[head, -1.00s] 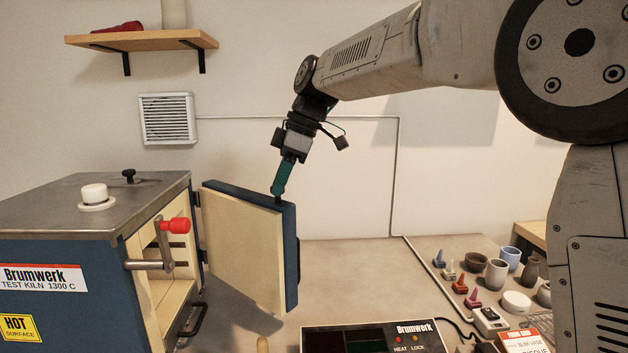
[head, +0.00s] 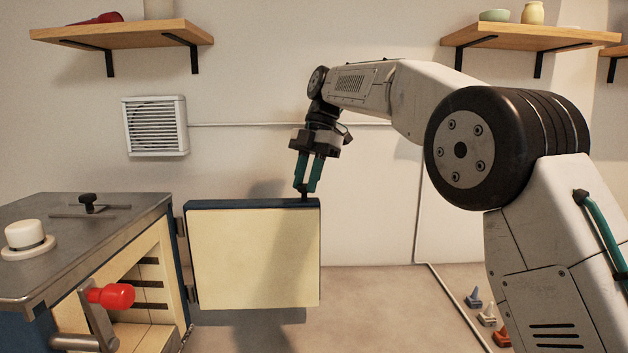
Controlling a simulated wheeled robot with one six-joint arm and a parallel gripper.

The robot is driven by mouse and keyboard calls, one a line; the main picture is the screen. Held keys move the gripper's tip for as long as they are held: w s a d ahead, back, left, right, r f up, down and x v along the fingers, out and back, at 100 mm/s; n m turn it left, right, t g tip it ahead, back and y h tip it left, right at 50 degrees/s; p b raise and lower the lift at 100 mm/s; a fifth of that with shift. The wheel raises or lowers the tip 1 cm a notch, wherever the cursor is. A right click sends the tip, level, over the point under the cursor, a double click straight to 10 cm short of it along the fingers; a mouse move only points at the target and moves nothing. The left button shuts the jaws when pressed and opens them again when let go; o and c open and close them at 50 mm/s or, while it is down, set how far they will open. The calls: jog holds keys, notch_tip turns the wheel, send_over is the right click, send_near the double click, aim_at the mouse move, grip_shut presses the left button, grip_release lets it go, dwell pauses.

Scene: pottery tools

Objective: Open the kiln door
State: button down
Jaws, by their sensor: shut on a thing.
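The kiln (head: 100,225) stands at the lower left with its blue-edged door (head: 250,255) swung wide open on hinges at the kiln's right front edge. The door's cream inner face is turned toward me. The kiln's inside, with dark shelf ledges, shows through the opening. My gripper (head: 305,191) points down at the door's top edge near its free end. Its teal fingers are shut on a small dark part (head: 304,197) there, probably the door's handle. The door's outer face is hidden.
A lever with a red knob (head: 110,296) sticks out at the kiln's front. Small coloured cones (head: 487,316) stand on the bench at the lower right. Wall shelves (head: 125,34) hang above.

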jog(key=shift+w+a+n, duration=0.4)
jog(key=shift+w+a, duration=0.05)
jog(key=shift+w, duration=0.25)
jog(key=c, duration=1.1)
grip_release()
jog(key=shift+c, duration=0.2)
jog(key=r, duration=0.3)
jog(key=shift+s+d+r, duration=0.1)
jog(key=shift+d+r, duration=0.1)
jog(key=shift+r, duration=0.15)
jog(key=s+d, duration=0.2)
jog(key=s, duration=0.5)
jog(key=s+d+r, duration=0.1)
jog(key=s+d, duration=0.1)
jog(key=s, duration=0.6)
jog(key=shift+d+r, duration=0.15)
jog(key=shift+d, duration=0.25)
jog(key=shift+m, duration=0.3)
